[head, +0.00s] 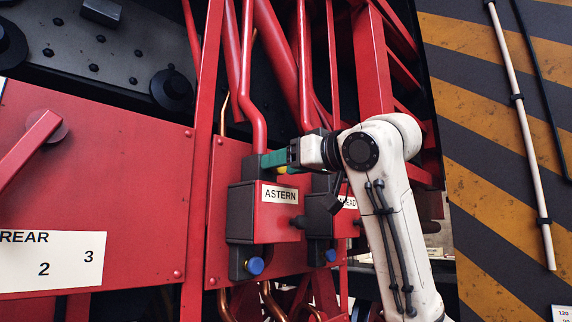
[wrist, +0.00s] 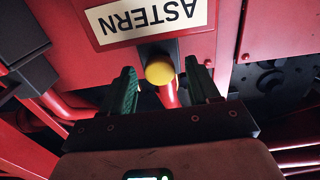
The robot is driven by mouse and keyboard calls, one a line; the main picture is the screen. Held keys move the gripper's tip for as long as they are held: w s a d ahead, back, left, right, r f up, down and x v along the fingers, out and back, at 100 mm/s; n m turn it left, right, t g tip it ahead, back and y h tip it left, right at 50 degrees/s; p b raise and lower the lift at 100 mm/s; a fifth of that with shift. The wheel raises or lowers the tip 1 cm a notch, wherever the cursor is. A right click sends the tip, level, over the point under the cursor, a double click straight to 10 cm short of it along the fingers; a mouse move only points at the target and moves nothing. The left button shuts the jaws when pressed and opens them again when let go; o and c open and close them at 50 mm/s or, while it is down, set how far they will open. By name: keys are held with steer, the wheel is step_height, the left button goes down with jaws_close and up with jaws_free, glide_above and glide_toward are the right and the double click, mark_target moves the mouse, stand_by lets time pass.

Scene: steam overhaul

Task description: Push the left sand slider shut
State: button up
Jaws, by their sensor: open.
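The left sand box, a red and dark grey box labelled ASTERN (head: 278,222), is fixed to a red panel in the head view. Its label is upside down in the wrist view (wrist: 150,18). A yellow knob (wrist: 160,70), which I take to be the slider's end, sits beside that label in the wrist view. My gripper (head: 266,160) is at the top of the ASTERN box. Its green fingers are apart, one either side of the knob in the wrist view (wrist: 160,66). I see no clear contact.
A second box, labelled AHEAD (head: 347,202), is just right, partly behind my arm. Blue knobs (head: 254,266) are under both boxes. Red pipes (head: 254,95) rise close above and behind my gripper. A red panel marked REAR (head: 95,195) is at left.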

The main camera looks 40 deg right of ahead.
steer(key=s+b, duration=0.4)
steer(key=s, duration=0.6)
steer(key=shift+s+d, duration=0.2)
steer(key=shift+s, duration=0.2)
